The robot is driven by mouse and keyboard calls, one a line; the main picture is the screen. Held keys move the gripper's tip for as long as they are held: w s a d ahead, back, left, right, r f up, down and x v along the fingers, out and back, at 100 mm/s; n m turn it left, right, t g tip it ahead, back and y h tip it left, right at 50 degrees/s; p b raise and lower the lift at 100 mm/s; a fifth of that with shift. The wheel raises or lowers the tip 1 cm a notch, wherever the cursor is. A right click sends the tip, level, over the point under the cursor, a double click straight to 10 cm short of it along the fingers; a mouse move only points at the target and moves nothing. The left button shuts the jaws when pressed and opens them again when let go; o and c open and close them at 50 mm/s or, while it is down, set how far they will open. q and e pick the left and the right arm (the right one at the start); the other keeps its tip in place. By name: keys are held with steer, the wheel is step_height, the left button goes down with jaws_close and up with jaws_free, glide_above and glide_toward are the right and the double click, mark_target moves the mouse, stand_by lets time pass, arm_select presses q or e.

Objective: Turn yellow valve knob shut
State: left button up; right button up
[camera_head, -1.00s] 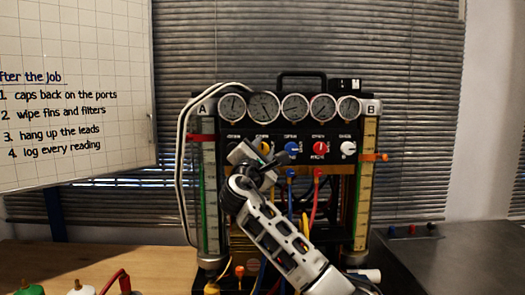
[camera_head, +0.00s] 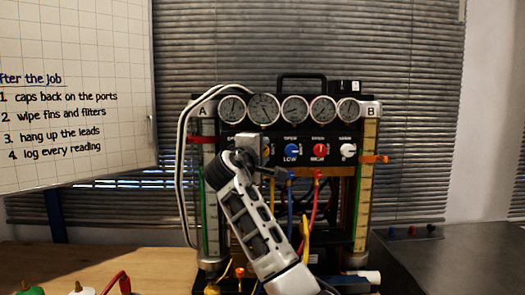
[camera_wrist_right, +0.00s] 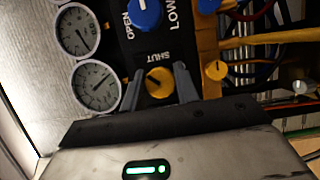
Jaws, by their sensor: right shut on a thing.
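The yellow valve knob (camera_wrist_right: 159,82) sits on the black panel in the right wrist view, below the word SHUT as seen there. My right gripper (camera_wrist_right: 160,88) has one finger on each side of the knob and is shut on it. A dark pointer mark shows on the knob's face. In the head view my right gripper (camera_head: 250,149) covers most of the knob; only a sliver of yellow (camera_head: 267,150) shows. My left gripper is not in view.
A blue knob (camera_head: 291,150), a red knob (camera_head: 320,150) and a white knob (camera_head: 348,150) line the panel to the right. Several gauges (camera_head: 294,109) sit above. Hoses (camera_head: 305,235) hang below, close to my right arm.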

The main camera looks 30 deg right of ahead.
steer(key=m+y+p, duration=0.1)
steer(key=m, duration=0.1)
steer(key=shift+m, duration=0.3)
steer(key=shift+r+m+g+y+p, duration=0.1)
steer(key=shift+m+g+y+p, duration=0.35)
steer(key=shift+m, duration=0.55)
steer(key=shift+m+y+p, duration=0.35)
steer(key=shift+m+y, duration=0.2)
steer(key=shift+m, duration=0.25)
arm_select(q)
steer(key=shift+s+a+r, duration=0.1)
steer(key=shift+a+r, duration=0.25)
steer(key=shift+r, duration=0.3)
arm_select(e)
steer(key=shift+m, duration=0.4)
steer(key=shift+y, duration=0.3)
steer(key=o, duration=1)
steer(key=shift+c, duration=0.2)
